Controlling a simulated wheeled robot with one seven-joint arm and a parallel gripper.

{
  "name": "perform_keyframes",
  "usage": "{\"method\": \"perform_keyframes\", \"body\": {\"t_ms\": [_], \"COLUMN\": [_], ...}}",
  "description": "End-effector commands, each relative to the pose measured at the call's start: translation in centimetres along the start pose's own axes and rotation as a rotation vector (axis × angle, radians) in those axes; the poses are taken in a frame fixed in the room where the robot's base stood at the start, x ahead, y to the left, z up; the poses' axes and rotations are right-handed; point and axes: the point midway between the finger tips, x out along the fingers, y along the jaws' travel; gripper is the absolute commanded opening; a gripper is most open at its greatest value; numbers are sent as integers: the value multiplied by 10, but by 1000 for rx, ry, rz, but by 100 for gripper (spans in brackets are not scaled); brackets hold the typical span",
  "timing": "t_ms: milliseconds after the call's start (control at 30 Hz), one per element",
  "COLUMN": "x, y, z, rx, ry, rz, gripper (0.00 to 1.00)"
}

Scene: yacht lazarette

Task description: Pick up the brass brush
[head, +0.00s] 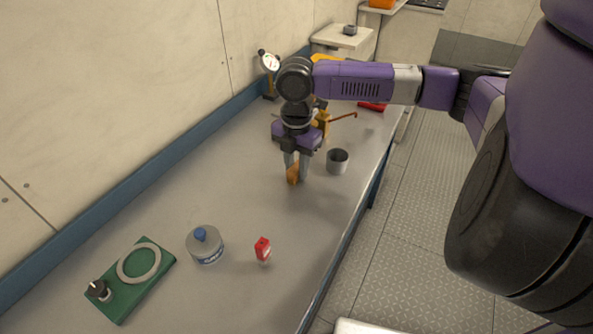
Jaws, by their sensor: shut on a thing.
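My gripper (298,170) points down over the middle of the workbench (226,165). It is shut on a small orange-brown thing, which looks like the brass brush (292,175). The brush shows at the lower ends of the fingers, and the fingers hide part of it. I cannot tell whether its lower end touches the bench.
A grey cup (337,161) stands close right of my gripper. A clear jug with a blue cap (205,245), a red-and-white item (262,250) and a green board (130,291) are nearer. A dial gauge (269,63) and other items stand behind.

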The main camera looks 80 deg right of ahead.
Motion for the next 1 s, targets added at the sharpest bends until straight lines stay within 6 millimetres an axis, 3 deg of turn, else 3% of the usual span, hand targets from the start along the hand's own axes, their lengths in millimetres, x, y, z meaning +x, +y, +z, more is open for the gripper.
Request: {"method": "perform_keyframes", "body": {"t_ms": [267, 433, 1000], "x": [-8, -29, -170], "y": [0, 0, 1], "z": [0, 0, 0], "rx": [0, -1, -1], "ry": [0, -1, -1], "rz": [1, 2, 2], "gripper": [0, 0, 0]}}
